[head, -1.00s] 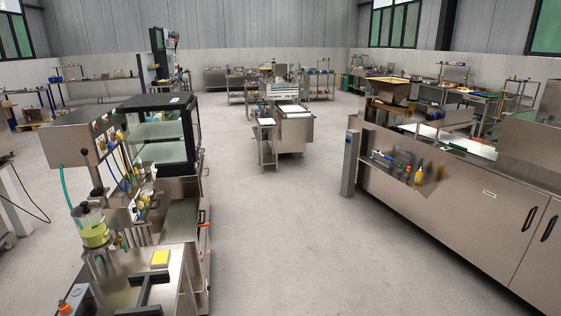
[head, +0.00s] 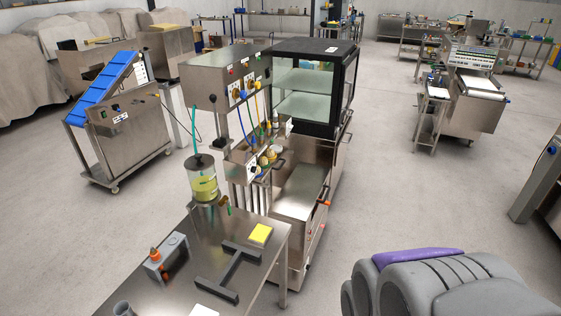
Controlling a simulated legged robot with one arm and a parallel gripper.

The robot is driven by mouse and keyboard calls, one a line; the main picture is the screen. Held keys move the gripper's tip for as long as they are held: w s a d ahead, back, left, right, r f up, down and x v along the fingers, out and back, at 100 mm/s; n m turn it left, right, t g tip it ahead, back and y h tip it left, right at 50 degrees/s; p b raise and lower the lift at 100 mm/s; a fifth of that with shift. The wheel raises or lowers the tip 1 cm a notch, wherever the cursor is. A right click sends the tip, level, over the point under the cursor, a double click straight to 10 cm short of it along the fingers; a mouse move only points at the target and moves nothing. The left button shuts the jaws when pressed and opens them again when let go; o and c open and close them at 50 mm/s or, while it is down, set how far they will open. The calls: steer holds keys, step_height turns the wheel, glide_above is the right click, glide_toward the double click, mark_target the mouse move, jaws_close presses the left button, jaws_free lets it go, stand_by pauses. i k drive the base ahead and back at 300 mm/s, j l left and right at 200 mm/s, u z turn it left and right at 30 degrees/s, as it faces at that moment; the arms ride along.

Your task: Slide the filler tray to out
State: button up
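The filler machine is a steel unit with a control box (head: 215,78), coloured hoses and a clear jar of yellow-green liquid (head: 204,186). A flat steel surface (head: 300,192) with an orange-red piece near its right edge lies low beside it, below the black-framed glass cabinet (head: 310,90). It may be the filler tray, but I cannot tell for sure, nor whether it is in or out. A grey and purple rounded part of mine fills the lower right. No fingertips of my gripper show, and nothing is seen touching the machine.
A steel table (head: 185,235) in front holds a dark H-shaped frame (head: 230,275), a yellow block (head: 260,233) and a grey fixture (head: 166,257). A blue conveyor (head: 104,88) stands at the left. Open floor (head: 400,190) lies right of the machine.

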mark_target(279, 150)
steer(key=i+l, duration=0.3)
steer(key=i, duration=0.15)
steer(key=i+l+z, duration=0.1)
steer(key=i+l, duration=0.15)
steer(key=i, duration=0.25)
steer(key=i+l, duration=0.25)
steer(key=i, duration=0.2)
steer(key=i+l, duration=0.25)
steer(key=i, duration=0.2)
steer(key=i+l+z, duration=0.1)
steer(key=i+l, duration=0.15)
steer(key=i, duration=0.25)
